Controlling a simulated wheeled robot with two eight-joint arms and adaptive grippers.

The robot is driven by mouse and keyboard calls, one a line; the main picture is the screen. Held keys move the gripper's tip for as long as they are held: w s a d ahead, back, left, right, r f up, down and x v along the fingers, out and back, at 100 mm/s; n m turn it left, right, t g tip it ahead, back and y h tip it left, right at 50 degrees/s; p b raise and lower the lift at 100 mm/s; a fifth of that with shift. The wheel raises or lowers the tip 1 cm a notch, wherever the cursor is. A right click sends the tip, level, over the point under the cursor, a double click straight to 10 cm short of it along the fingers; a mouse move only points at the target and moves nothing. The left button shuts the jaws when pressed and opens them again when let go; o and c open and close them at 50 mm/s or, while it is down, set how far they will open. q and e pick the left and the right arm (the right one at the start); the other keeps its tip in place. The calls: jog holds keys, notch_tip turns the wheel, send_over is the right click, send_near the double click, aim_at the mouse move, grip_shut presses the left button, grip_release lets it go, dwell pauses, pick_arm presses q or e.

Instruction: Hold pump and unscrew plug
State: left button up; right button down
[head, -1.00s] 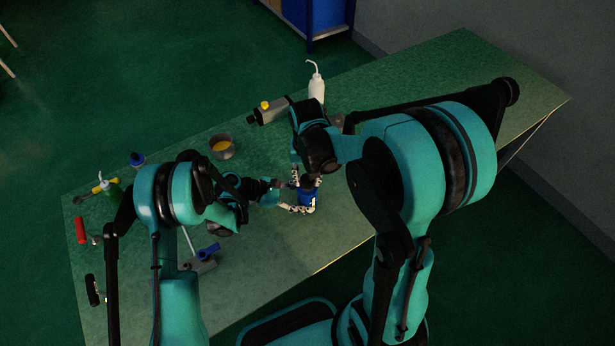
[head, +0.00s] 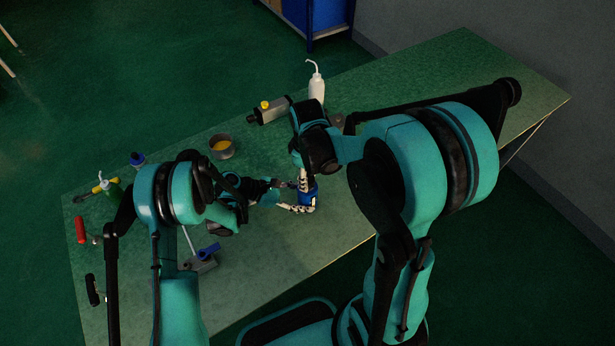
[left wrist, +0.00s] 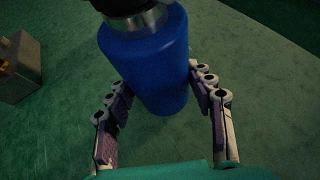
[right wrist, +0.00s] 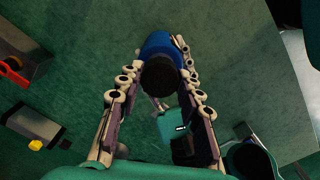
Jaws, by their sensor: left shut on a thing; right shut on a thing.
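The pump (head: 308,197) is a blue cylinder standing about upright over the near edge side of the bench. The left wrist view shows its blue body (left wrist: 150,65) with a silver collar (left wrist: 138,22) and the black plug (left wrist: 118,4) on top, cut off by the frame. My left gripper (left wrist: 157,88) is shut on the blue body, one finger on each side. My right gripper (right wrist: 160,66) comes from above and is shut on the black plug (right wrist: 160,76), with the blue body beyond it. Whether the plug's thread is loosened cannot be seen.
A grey block with a blue part (head: 205,256) and a red-handled tool (head: 80,229) lie left. The bench's right end is clear.

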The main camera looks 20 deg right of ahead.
dwell(0.4)
jog(key=c, duration=0.9)
grip_release()
notch_tip(320, 180, up, 12)
jog(key=shift+f, duration=0.1)
pick_arm(q)
jog(key=o, duration=1.1)
jog(key=shift+r, duration=0.15)
